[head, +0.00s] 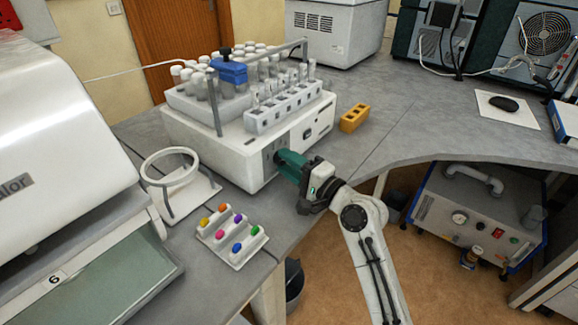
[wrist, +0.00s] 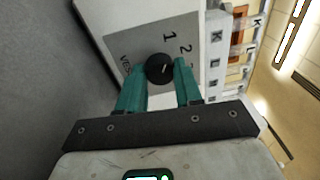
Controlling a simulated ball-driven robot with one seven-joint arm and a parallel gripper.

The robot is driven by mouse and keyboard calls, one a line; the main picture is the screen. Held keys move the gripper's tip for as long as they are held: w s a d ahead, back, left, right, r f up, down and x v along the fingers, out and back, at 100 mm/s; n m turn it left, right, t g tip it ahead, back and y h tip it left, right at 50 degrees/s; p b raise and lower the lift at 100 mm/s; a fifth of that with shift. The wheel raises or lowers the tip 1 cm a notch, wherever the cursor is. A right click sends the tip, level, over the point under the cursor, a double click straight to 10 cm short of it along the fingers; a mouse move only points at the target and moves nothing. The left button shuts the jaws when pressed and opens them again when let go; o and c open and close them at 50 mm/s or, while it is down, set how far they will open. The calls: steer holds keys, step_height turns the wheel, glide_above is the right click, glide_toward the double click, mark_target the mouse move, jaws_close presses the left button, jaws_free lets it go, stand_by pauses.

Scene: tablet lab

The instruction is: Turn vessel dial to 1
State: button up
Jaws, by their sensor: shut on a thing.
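The vessel dial is a round black knob (wrist: 158,68) on the grey label panel (wrist: 125,45) of the white machine (head: 232,158). The numbers 1 and 2 and the start of a word, "VES", are printed around it in the wrist view. The knob has a small pale mark near its middle; which number it points to is hard to tell. My gripper (head: 284,160), with green fingers, reaches the machine's front face and hides the dial in the head view. In the wrist view my gripper (wrist: 160,78) is shut on the knob, one finger on each side.
Racks of white-capped tubes (head: 285,103) and a blue block (head: 230,72) sit on the machine. A yellow block (head: 354,118) stands to its right. A ring stand (head: 170,170) and a tray of coloured pieces (head: 232,238) are at left. The bench right of the machine is mostly clear.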

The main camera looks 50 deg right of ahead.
steer(key=shift+f, duration=0.1)
steer(key=o, duration=1)
steer(key=shift+o, duration=0.2)
steer(key=s+b, duration=0.2)
steer(key=s, duration=0.8)
steer(key=shift+s+a+f, duration=0.3)
steer(key=shift+s, duration=0.1)
